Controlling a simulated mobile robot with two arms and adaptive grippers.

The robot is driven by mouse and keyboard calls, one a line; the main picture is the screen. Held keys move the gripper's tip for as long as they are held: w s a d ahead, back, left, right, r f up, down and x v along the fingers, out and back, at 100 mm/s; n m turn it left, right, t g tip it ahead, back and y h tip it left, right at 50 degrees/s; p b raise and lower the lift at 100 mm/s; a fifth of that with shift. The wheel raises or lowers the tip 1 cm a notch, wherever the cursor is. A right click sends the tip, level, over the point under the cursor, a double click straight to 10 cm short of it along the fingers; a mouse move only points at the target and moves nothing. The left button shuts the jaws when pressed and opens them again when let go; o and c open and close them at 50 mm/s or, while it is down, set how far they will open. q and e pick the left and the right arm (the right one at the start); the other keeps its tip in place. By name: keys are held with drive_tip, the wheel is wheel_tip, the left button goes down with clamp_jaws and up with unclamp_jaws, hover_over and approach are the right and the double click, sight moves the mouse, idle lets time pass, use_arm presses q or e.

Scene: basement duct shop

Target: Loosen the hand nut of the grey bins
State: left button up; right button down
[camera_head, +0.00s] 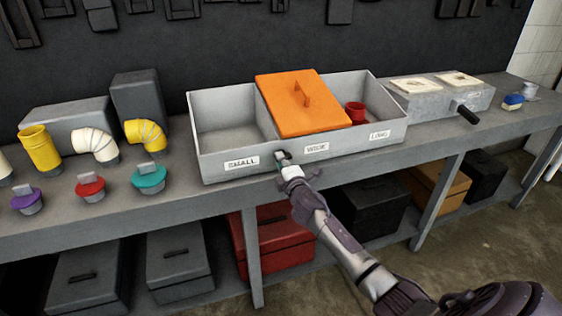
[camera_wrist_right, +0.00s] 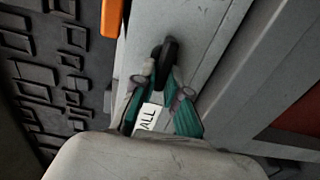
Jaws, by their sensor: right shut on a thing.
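The grey bins (camera_head: 225,157) stand on the bench as one box with labels SMALL, WIDE and LONG along the front. An orange lid (camera_head: 300,100) with a handle covers the middle part. The hand nut (camera_head: 280,155), a small dark knob, is on the front wall between the SMALL and WIDE labels. My right gripper (camera_head: 285,163) is at that front wall. In the right wrist view its teal fingers are closed around the dark hand nut (camera_wrist_right: 168,52), which is partly hidden by them. My left gripper is not in view.
A red cup-like piece (camera_head: 355,112) sits in the right compartment. Yellow and white duct elbows (camera_head: 95,144) and capped pieces (camera_head: 148,178) stand on the left. A grey box with a black handle (camera_head: 445,97) is at right. Dark and coloured cases fill the lower shelf.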

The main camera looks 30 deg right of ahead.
drive_tip(key=c, duration=1.2)
unclamp_jaws()
drive_tip(key=v, duration=1.2)
drive_tip(key=shift+f, duration=0.2)
